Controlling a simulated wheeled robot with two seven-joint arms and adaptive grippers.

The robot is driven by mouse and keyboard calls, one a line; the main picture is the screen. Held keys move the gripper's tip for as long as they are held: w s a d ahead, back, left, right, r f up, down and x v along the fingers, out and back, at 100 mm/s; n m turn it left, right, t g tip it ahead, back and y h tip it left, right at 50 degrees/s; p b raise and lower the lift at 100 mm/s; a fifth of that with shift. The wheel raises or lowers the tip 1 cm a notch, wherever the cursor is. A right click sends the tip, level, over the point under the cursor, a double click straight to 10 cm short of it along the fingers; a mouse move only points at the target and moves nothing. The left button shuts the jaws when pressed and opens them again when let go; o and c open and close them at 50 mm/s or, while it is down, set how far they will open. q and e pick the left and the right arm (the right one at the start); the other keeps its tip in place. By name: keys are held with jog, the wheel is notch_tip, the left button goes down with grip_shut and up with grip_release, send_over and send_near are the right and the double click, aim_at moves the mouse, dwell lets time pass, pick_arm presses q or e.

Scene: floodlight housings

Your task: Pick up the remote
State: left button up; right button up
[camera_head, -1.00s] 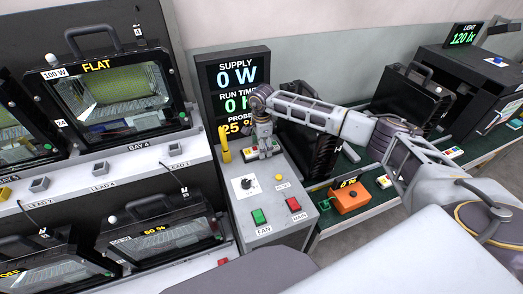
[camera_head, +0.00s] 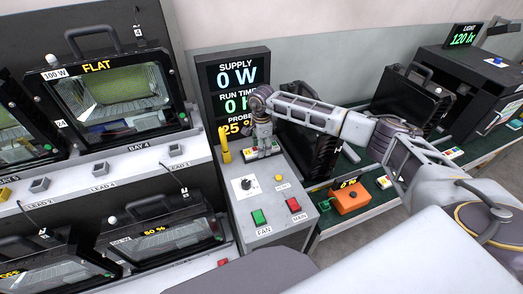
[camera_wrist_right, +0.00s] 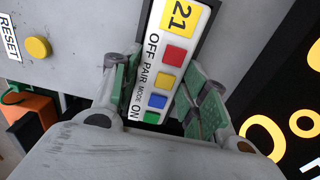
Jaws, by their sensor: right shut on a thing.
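The remote (camera_wrist_right: 172,68) is a white handset with red, yellow, blue and green buttons, a yellow "21" label and the words OFF, PAIR, MODE and ON. In the right wrist view it lies between the green-padded fingers of my right gripper (camera_wrist_right: 165,95), which is shut on it. Its lower end is partly hidden by the gripper body. In the head view my right gripper (camera_head: 263,150) points down over the back of the grey control console (camera_head: 262,184), where the remote is small and mostly covered. My left gripper is not in view.
A yellow upright handle (camera_head: 224,145) stands left of my right gripper. The supply display (camera_head: 236,85) rises close behind. The console bears a knob, a yellow RESET button (camera_wrist_right: 38,47) and green and red buttons. An orange box (camera_head: 350,198) and a dark housing (camera_head: 408,100) stand right.

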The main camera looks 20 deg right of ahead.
jog(key=shift+r, duration=0.15)
notch_tip(320, 180, up, 10)
jog(key=b, duration=0.1)
dwell(0.6)
jog(key=shift+a+f+n, duration=0.1)
jog(key=shift+f+n, duration=0.1)
jog(key=shift+n, duration=0.1)
dwell(0.6)
